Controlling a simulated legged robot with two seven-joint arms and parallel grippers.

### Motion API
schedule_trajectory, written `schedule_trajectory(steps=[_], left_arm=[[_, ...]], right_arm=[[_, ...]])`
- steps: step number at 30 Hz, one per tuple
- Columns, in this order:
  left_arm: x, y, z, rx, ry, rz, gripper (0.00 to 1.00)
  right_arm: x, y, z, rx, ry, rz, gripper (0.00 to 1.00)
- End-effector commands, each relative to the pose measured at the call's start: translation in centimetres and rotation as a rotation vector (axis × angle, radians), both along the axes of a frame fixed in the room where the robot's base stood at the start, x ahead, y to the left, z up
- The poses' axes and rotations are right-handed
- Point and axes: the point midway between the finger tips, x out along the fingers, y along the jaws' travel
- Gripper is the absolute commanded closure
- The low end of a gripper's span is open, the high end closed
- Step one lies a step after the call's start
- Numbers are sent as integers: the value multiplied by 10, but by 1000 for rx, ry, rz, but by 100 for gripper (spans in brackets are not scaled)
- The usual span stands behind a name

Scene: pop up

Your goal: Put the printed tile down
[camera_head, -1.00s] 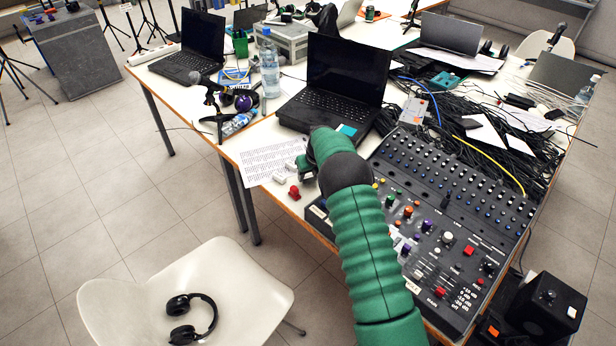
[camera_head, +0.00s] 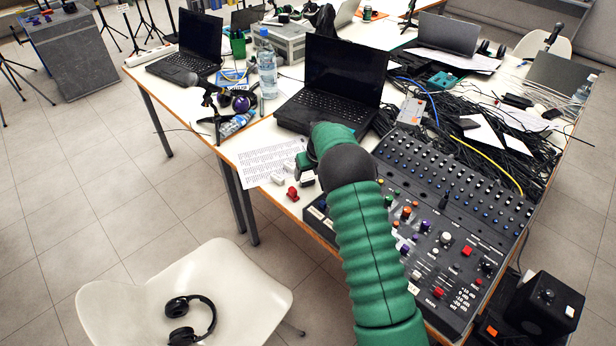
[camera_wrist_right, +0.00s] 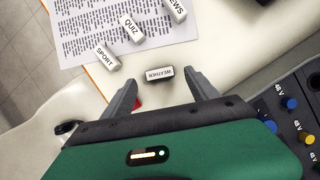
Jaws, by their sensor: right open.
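A small white tile printed WEATHER (camera_wrist_right: 159,75) lies just ahead of and between the fingertips of my right gripper (camera_wrist_right: 162,84) in the right wrist view. The fingers are spread, with a gap on each side of the tile. It appears to rest on the white table. In the head view my right gripper (camera_head: 303,163) is low over the table's front edge, partly hidden by my green arm. Other printed tiles, SPORT (camera_wrist_right: 107,58), QUIZ (camera_wrist_right: 132,28) and NEWS (camera_wrist_right: 175,9), lie on or by a printed sheet (camera_head: 262,160). My left gripper is not in view.
A red object (camera_head: 292,194) sits near the table edge, close to the tiles. A mixing console (camera_head: 440,215) stands right of my arm. A black laptop (camera_head: 340,85) is behind the gripper. A bottle (camera_head: 267,75) and tangled cables (camera_head: 470,125) crowd the table.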

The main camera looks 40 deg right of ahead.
Motion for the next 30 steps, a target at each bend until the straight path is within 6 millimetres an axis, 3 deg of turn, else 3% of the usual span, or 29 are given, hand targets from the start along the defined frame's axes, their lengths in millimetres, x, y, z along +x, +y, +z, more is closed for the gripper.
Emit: schedule_trajectory(steps=[3, 7, 14, 17, 20, 23, 27, 30], left_arm=[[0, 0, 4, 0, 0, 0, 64], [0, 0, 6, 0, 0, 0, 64], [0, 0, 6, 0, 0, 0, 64], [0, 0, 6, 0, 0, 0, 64], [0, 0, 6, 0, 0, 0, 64], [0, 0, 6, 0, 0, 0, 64], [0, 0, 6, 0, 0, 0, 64], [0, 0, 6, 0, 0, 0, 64]], right_arm=[[-11, 4, 33, 0, -3, 0, 32], [-20, 7, 57, 0, -3, 0, 32], [-27, 9, 70, 1, 1, 4, 32], [-30, 22, 72, -28, 16, 100, 32], [-44, 62, 77, -122, 63, 413, 32], [-72, 123, 83, -277, 122, 928, 32], [-130, 208, 85, -529, 180, 1748, 32], [-181, 257, 81, -714, 192, 2329, 32]])
